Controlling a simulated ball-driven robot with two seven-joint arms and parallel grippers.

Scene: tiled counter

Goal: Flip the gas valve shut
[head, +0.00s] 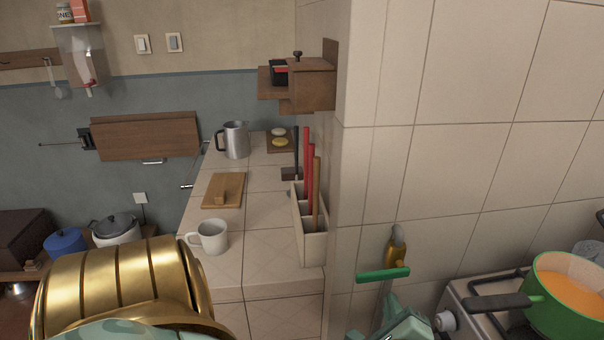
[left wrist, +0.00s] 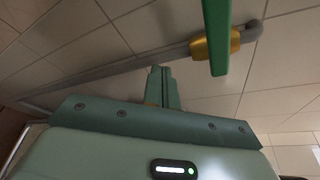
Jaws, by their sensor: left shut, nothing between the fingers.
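The gas valve has a brass body (head: 397,252) on a grey pipe (head: 386,290) that runs along the tiled wall. Its flat green handle (head: 383,274) appears to lie across the pipe in the head view. In the left wrist view the handle (left wrist: 217,40) also looks crosswise to the pipe (left wrist: 120,68), by the brass body (left wrist: 232,40). My left gripper (head: 388,302) is shut and empty, just below the handle. In the left wrist view its fingertips (left wrist: 160,72) are beside the handle with a visible gap. My right gripper is not in view.
A stove (head: 470,312) with a green pot (head: 565,305) of orange content stands to the right, its dark handle pointing toward the valve. The tiled wall corner (head: 335,190) is left of the valve. A utensil holder (head: 309,240) and white mug (head: 212,237) stand on the counter.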

